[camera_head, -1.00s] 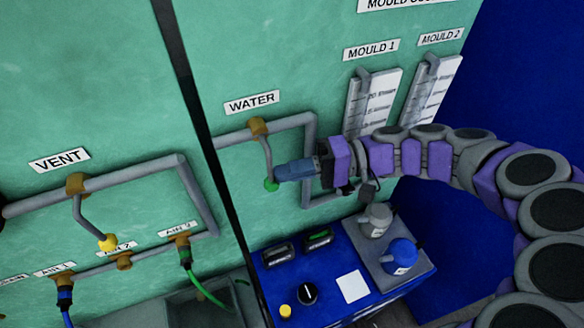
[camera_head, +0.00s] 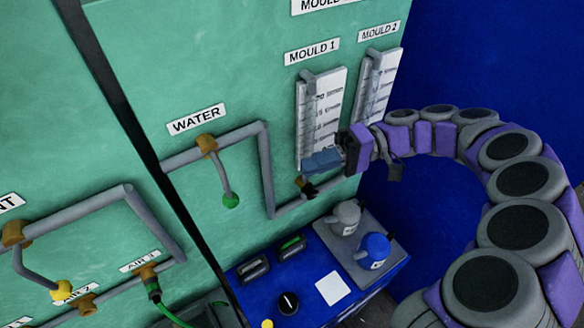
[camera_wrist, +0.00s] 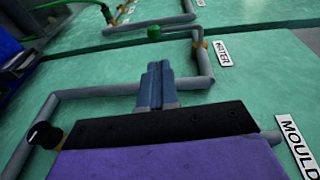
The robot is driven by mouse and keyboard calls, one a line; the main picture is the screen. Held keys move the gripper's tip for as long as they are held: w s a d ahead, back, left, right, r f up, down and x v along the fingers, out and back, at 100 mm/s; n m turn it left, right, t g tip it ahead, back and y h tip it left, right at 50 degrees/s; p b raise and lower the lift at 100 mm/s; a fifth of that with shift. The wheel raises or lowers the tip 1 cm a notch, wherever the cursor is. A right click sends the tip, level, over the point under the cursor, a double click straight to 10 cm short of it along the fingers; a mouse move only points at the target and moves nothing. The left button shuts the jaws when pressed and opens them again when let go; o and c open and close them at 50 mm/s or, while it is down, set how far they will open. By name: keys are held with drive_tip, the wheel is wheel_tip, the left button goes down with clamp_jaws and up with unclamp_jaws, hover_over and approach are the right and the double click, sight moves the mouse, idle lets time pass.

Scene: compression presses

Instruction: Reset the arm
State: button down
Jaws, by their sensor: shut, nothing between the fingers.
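My gripper (camera_head: 318,162) is at the end of my curved purple and grey arm, in front of the green panel and just below the Mould 1 gauge. Its blue-grey fingers are together with nothing between them; they also show in the wrist view (camera_wrist: 155,85). The fingertips point left in the head view, toward the water valve handle with its green knob (camera_head: 231,201), and are clear of it. The green knob also shows in the wrist view (camera_wrist: 154,32), beyond the fingertips. The handle hangs down, slightly tilted, from a brass fitting (camera_head: 207,144).
Grey pipes (camera_head: 267,170) run along the green panel (camera_head: 190,60). The Mould 1 gauge (camera_head: 320,120) is close above my gripper.

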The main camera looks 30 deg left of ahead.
drive_tip(key=shift+w+d, duration=0.25)
drive_tip(key=shift+w, duration=0.05)
drive_tip(key=shift+a, duration=0.15)
idle(0.3)
drive_tip(key=s+d+f+m+t+h+b, duration=0.2)
drive_tip(key=s+d+t+h+b, duration=0.2)
drive_tip(key=s+d, duration=0.4)
drive_tip(key=s+d+f+m+t+h+b, duration=0.1)
drive_tip(key=s+d+f+m+t+h, duration=0.1)
drive_tip(key=d+f, duration=0.3)
drive_tip(key=s+d+f+m+t+h+b, duration=0.2)
drive_tip(key=s+d+f+m+t, duration=0.1)
drive_tip(key=d, duration=0.7)
drive_tip(key=s+d+f+m+t+h+b, duration=0.1)
drive_tip(key=s+d+f+m+t+h, duration=0.1)
drive_tip(key=s+d+f, duration=0.4)
drive_tip(key=shift+d+f+m+h, duration=0.3)
drive_tip(key=shift+d+f+m, duration=0.05)
drive_tip(key=shift+d+m, duration=0.35)
